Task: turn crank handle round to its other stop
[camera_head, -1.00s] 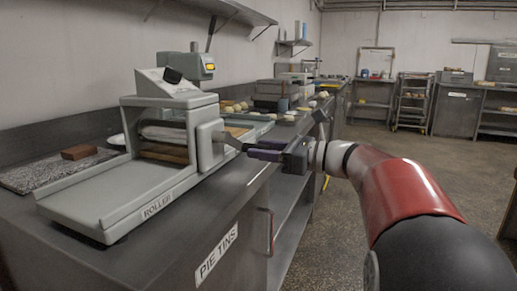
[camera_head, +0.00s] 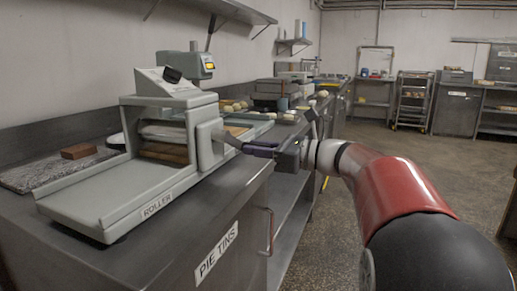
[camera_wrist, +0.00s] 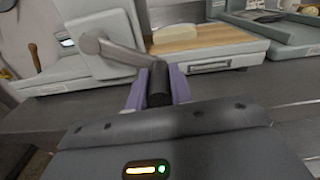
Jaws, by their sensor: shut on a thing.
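The dough roller (camera_head: 150,160) is a light grey machine on the steel counter, labelled ROLLER. Its crank arm (camera_head: 231,142) sticks out from the right side housing and slopes down to the right in the head view. In the wrist view the grey crank arm (camera_wrist: 115,48) runs from its hub at upper left to the black handle grip (camera_wrist: 158,80). My gripper (camera_head: 262,150) is shut on this grip, with a purple finger on each side of it in the wrist view (camera_wrist: 158,95). The grip is mostly hidden in the head view.
A board with a pale dough piece (camera_wrist: 190,34) sits behind the crank. The floor to the right (camera_head: 400,150) is open.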

